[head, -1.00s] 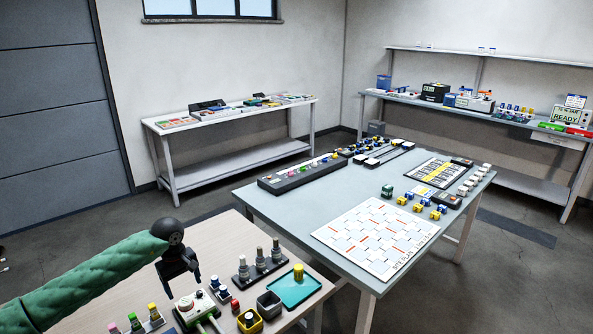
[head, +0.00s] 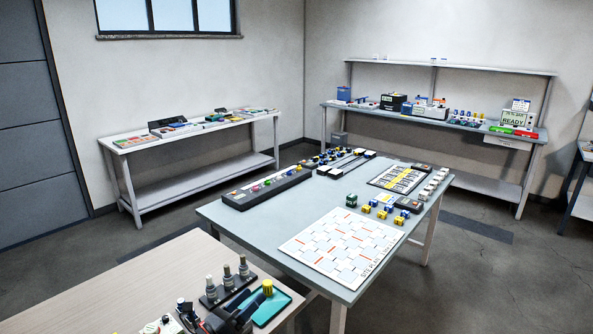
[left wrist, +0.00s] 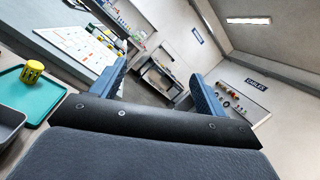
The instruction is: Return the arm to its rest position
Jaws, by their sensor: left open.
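The green sleeved arm is out of the head view. My right gripper is not in view.
A yellow knurled cylinder (head: 268,287) stands on the teal tray, also seen in the left wrist view (left wrist: 32,72). A black rack (head: 228,288) holds several grey posts. A blue-grey table (head: 250,222) with a white patterned board (head: 340,242) stands beyond.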

